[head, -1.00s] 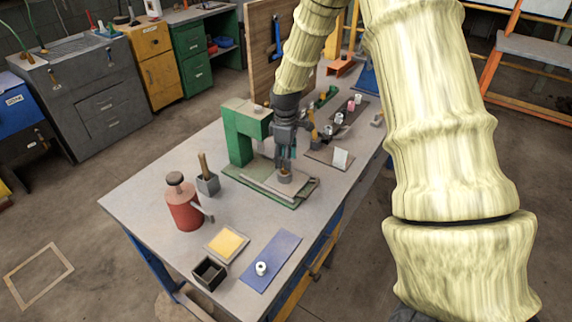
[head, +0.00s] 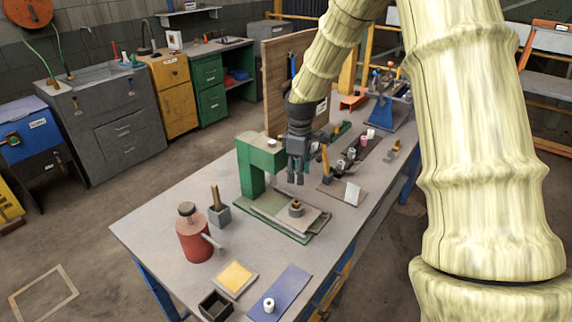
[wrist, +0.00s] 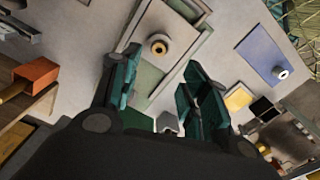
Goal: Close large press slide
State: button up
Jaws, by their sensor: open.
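The green press (head: 250,170) stands on the workbench, with a C-shaped frame and a flat green base (head: 290,234). A pale grey slide plate (head: 312,221) lies on the base, out in front of the frame. A small round piece with a brass-coloured top (head: 296,208) sits on the slide; from above, in the wrist view, it is a ring (wrist: 159,46) on the plate (wrist: 172,22). My gripper (head: 296,180) hangs fingers down above the slide, apart from the piece, open and empty. In the wrist view its teal-padded fingers (wrist: 160,92) are spread apart.
A red canister (head: 194,240) and a grey holder (head: 219,214) stand left of the press. A yellow pad (head: 235,278), a black box (head: 215,306) and a blue mat (head: 284,290) lie at the front.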

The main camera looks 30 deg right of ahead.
aim_at(301, 219)
jog(key=k, duration=1)
